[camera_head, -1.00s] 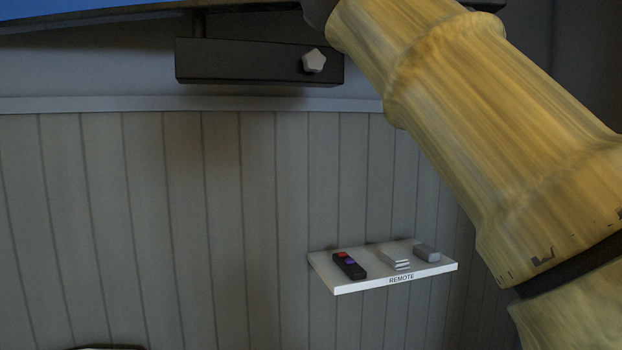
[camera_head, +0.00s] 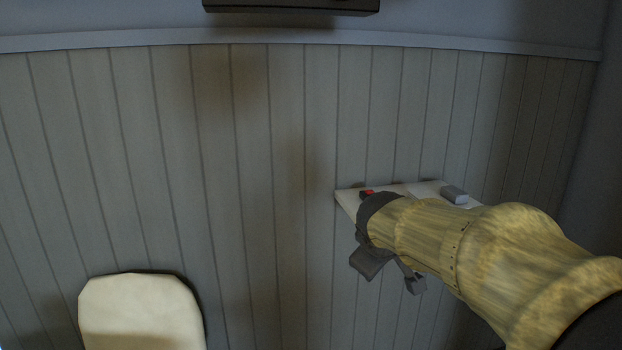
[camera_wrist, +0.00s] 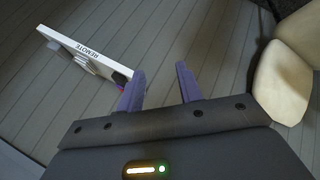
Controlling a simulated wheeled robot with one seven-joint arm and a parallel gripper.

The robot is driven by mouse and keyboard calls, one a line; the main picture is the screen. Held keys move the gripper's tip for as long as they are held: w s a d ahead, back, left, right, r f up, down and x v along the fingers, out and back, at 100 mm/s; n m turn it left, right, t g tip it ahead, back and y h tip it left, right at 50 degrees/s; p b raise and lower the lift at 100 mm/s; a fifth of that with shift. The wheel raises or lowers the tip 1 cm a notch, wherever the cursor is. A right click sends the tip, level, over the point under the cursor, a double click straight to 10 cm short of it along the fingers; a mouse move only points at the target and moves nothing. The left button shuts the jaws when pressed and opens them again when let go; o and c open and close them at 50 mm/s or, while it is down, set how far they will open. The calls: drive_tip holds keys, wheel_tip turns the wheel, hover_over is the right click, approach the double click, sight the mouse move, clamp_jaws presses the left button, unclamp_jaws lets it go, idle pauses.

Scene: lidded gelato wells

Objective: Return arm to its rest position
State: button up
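My gripper (camera_head: 390,273) hangs at the end of my yellow arm, in front of the small white shelf (camera_head: 346,203). In the wrist view my gripper (camera_wrist: 160,72) is open, its two dark fingers apart with nothing between them. The shelf, marked REMOTE (camera_wrist: 62,40), shows in the wrist view to the left of the fingers. My arm hides much of the shelf in the head view.
A dark remote with a red button (camera_head: 367,192) and a grey block (camera_head: 455,194) are on the shelf. A cream rounded panel, perhaps a seat back (camera_head: 140,312), stands at lower left. A dark box (camera_head: 290,6) is on the wall above. Grey panelled wall lies behind.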

drive_tip(key=s+d+f+m+g+y, duration=0.25)
drive_tip(key=s+f+m+g, duration=0.4)
drive_tip(key=s+f, duration=1.35)
wheel_tip(320, 180, up, 11)
drive_tip(key=w+m+t+p, duration=0.1)
drive_tip(key=w+m+p, duration=0.1)
drive_tip(key=p, duration=1)
drive_tip(key=shift+h, duration=0.35)
drive_tip(key=shift+w+f, duration=0.1)
drive_tip(key=shift+f, duration=0.05)
drive_tip(key=shift+w+a, duration=0.1)
drive_tip(key=shift+a, duration=0.15)
